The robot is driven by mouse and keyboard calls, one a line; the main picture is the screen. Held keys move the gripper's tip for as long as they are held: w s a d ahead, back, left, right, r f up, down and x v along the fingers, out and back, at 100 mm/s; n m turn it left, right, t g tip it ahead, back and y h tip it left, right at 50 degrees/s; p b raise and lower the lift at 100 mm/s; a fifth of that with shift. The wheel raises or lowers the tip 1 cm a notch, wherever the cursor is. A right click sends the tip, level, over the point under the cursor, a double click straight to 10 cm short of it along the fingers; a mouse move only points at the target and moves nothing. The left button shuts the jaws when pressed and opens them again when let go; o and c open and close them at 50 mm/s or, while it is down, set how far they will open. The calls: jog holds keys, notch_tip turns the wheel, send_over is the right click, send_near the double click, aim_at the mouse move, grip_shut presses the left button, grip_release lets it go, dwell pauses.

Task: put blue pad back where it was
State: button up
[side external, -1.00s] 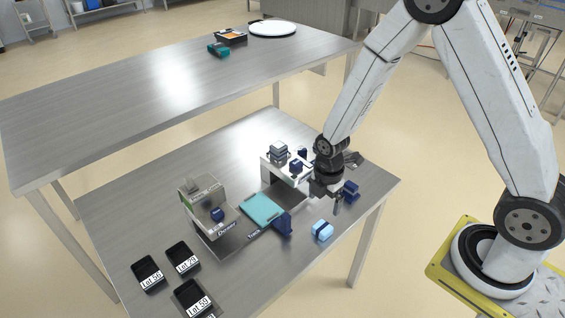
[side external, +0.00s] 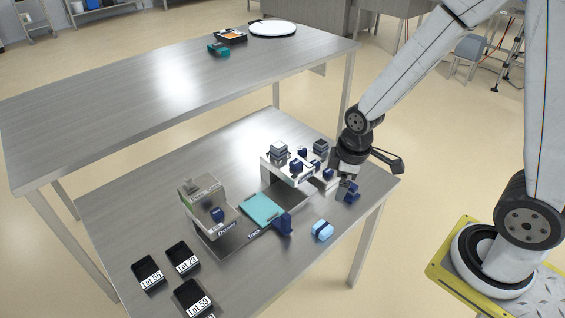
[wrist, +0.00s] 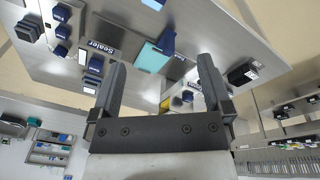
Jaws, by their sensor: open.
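The light blue pad (side external: 322,230) with a dark band lies on the bare near table, right of the track. It also shows, cut off, at the top edge of the wrist view (wrist: 153,4). In the wrist view nothing is between the fingers of my gripper (wrist: 160,68). The sealer (side external: 272,163) stands left of my gripper.
A teal tray (side external: 262,208) lies on the track beside a dark blue block (side external: 284,223). The doser (side external: 200,195) stands left of it. Several black lot trays (side external: 182,257) are at front left.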

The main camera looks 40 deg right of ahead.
jog(key=shift+s+d+r+m+t, duration=0.15)
jog(key=shift+s+r+m, duration=0.55)
jog(key=shift+m, duration=0.55)
jog(key=shift+s+a+r+m+t, duration=0.1)
jog(key=shift+s+r+m+t, duration=0.1)
jog(key=shift+s+r+m, duration=0.75)
jog(key=shift+s+d+r+m+t, duration=0.2)
jog(key=shift+r+m, duration=0.25)
jog(key=shift+m, duration=1.05)
jog(key=shift+a, duration=0.15)
